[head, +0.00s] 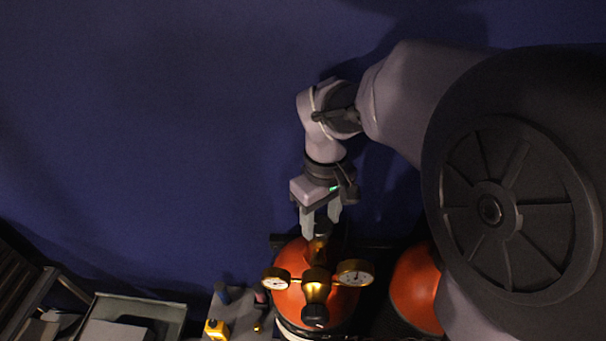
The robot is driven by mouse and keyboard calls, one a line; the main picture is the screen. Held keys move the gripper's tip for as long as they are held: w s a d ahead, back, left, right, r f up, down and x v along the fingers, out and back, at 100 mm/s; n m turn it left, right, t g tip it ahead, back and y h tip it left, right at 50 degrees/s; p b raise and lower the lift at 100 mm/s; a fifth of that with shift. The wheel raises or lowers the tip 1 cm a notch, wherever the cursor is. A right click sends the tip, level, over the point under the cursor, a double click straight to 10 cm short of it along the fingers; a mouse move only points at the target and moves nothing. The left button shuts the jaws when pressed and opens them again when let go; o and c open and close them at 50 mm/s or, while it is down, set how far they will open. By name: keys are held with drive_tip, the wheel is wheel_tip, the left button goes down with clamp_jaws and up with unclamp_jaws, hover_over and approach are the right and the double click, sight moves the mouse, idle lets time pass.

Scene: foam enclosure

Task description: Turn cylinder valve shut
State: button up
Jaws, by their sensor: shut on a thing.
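An orange gas cylinder (345,301) stands at the bottom centre of the head view. On top of it is a brass valve (318,250) with a dark knob (322,229). My gripper (321,223) reaches down from above and is shut on the valve's knob, with one pale finger on each side. The fingers hide part of the knob, and I cannot tell how far it is turned. A brass regulator (316,288) with two round gauges, a left gauge (276,279) and a right gauge (355,272), sits in front of the valve.
A second orange cylinder (414,288) stands to the right, partly behind my arm. A grey surface with a yellow item (216,329) and small objects lies left of the cylinder. A grey tray (180,316) is further left. The dark blue wall (150,130) is bare.

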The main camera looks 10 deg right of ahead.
drive_tip(key=m+b, duration=0.1)
drive_tip(key=m, duration=0.3)
drive_tip(key=shift+f+m, duration=0.1)
drive_tip(key=shift+m, duration=0.3)
drive_tip(key=m+b, duration=0.2)
drive_tip(key=m, duration=0.1)
drive_tip(key=shift+a+m, duration=0.1)
drive_tip(key=shift+m, duration=0.2)
drive_tip(key=m+b, duration=0.1)
drive_tip(key=m, duration=0.3)
drive_tip(key=shift+b, duration=0.35)
drive_tip(key=m+b, duration=0.1)
drive_tip(key=m, duration=0.3)
drive_tip(key=shift+m+b, duration=0.35)
drive_tip(key=shift+m, duration=0.15)
drive_tip(key=o, duration=1.4)
drive_tip(key=shift+w, duration=0.1)
drive_tip(key=shift+c, duration=0.2)
